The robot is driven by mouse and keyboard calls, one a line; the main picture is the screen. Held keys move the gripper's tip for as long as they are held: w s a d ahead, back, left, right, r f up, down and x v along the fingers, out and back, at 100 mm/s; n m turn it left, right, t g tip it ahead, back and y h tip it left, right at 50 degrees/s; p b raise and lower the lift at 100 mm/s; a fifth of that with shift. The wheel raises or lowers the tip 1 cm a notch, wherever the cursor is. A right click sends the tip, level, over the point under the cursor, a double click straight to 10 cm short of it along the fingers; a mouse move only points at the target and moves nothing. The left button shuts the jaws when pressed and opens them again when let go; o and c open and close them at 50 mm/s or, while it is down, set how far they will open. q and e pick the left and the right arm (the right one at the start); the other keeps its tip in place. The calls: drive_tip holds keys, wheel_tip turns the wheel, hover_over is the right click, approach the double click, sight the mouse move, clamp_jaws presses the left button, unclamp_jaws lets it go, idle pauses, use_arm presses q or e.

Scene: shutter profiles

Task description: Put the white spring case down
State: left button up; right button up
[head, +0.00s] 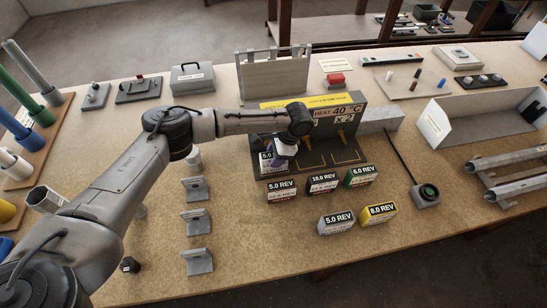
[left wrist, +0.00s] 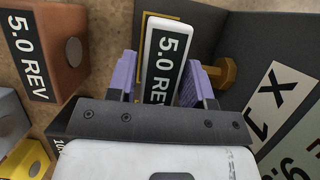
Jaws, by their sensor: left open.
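The white spring case (head: 267,163), marked 5.0 REV, stands in the left bay of the dark fixture (head: 316,157). In the left wrist view the white case (left wrist: 168,45) sits between the purple fingers of my left gripper (left wrist: 160,78). The fingers are open, one on each side of the case; a gap shows at least on the left side. In the head view my left gripper (head: 283,152) hangs over the case and hides part of it. A yellow peg (left wrist: 222,72) shows beside the right finger. My right gripper is not in view.
A brown case (head: 282,190), a dark red case (head: 322,182), a green case (head: 361,176), a grey case (head: 337,222) and a yellow case (head: 379,214) stand in front of the fixture. The fixture's back panel (head: 345,108) rises close behind. Grey brackets (head: 196,222) stand left.

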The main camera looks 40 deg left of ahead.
use_arm(q)
drive_tip(key=p+v, duration=0.1)
drive_tip(key=v, duration=0.9)
drive_tip(key=shift+r, duration=0.4)
drive_tip(key=shift+w+d, duration=0.1)
